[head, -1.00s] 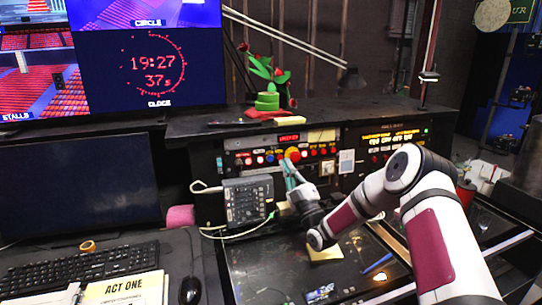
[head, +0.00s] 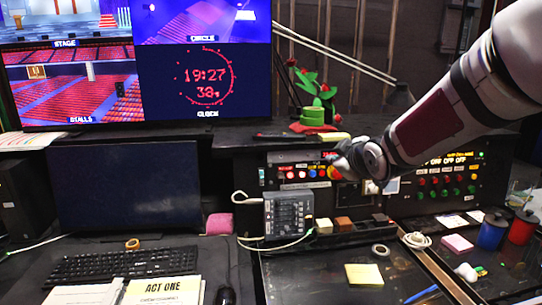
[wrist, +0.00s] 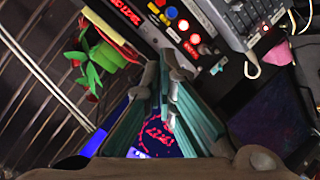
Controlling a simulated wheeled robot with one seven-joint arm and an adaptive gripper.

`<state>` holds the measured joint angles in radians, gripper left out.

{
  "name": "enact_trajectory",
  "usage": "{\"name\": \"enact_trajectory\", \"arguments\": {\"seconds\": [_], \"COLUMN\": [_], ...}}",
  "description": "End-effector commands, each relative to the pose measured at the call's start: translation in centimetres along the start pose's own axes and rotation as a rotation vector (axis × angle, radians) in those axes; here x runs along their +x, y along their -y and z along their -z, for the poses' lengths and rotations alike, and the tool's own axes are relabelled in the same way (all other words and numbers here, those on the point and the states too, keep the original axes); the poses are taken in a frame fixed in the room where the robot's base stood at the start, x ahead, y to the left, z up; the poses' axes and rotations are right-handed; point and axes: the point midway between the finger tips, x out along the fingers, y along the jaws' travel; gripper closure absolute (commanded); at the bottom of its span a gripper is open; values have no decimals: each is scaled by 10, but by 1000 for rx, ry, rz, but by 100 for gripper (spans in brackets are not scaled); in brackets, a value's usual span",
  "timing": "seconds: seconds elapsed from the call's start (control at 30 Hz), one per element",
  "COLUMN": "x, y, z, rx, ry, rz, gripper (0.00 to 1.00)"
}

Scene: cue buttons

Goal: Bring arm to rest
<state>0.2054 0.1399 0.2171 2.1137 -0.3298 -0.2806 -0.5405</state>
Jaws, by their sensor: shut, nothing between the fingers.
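My arm (head: 460,95) reaches in from the upper right of the head view, with my gripper (head: 350,158) raised in front of the cue button panel (head: 290,186). The gripper is seen from behind there, and its fingers are mostly hidden. In the wrist view my gripper (wrist: 166,75) has its teal-padded fingers close together with nothing held. The panel's lit red, white and blue buttons (wrist: 178,25) show beyond the fingertips. I cannot tell the exact gap between fingers and panel.
A grey keypad box (head: 290,215) with a cable, a yellow note (head: 364,274) and a tape roll (head: 380,250) lie below. A keyboard (head: 125,262) and dark monitor (head: 125,180) are at left.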

Motion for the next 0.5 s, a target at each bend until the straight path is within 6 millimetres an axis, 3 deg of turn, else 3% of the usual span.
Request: {"name": "enact_trajectory", "arguments": {"seconds": [0.03, 0.27, 0.5], "x": [-22, -121, -228], "y": [0, 17, 61], "z": [-1, -31, -69], "rx": [32, 250, 519], "ry": [43, 271, 479], "rz": [3, 36, 80], "gripper": [100, 100, 100]}}
